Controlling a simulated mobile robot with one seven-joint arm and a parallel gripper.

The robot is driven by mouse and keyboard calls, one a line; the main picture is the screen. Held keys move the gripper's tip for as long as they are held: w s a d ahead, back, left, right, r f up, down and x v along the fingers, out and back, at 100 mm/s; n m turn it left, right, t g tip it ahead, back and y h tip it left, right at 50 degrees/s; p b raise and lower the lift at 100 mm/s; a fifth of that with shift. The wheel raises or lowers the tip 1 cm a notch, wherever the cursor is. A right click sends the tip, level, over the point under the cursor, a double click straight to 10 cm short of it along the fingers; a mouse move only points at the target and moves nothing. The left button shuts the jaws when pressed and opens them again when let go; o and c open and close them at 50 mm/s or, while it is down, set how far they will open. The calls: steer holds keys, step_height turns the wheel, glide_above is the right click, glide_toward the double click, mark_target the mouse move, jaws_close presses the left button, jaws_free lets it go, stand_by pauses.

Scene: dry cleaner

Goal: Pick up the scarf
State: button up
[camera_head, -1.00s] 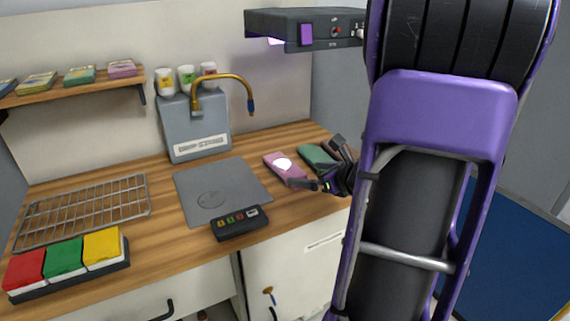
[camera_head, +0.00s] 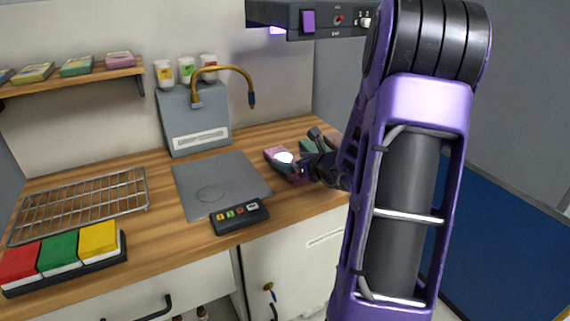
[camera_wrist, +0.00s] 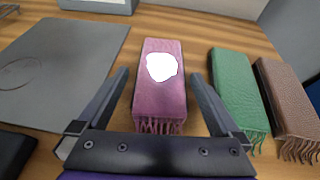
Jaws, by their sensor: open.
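A folded pink scarf (camera_wrist: 153,108) with a fringed near end and a white patch on top lies flat on the wooden counter. It also shows in the head view (camera_head: 272,153), partly hidden by my gripper. My gripper (camera_wrist: 159,76) is open, with one finger on each side of the pink scarf and nothing held. In the head view my gripper (camera_head: 306,160) is low over the counter at the scarf's right end. A green scarf (camera_wrist: 236,85) and a brown scarf (camera_wrist: 285,95) lie to the right, outside the fingers.
A grey mat (camera_head: 215,185) lies left of the scarf, with a small button box (camera_head: 240,217) in front. A grey dispenser (camera_head: 195,125) with a brass tap stands behind. A dark unit (camera_head: 320,20) overhangs above. A wire rack (camera_head: 80,205) is at left.

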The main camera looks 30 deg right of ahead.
mark_target(286, 159)
steer(key=x, duration=0.5)
steer(key=shift+d+f+b, duration=0.15)
steer(key=shift+b, duration=0.15)
steer(key=shift+c, duration=0.3)
steer(key=c, duration=1.1)
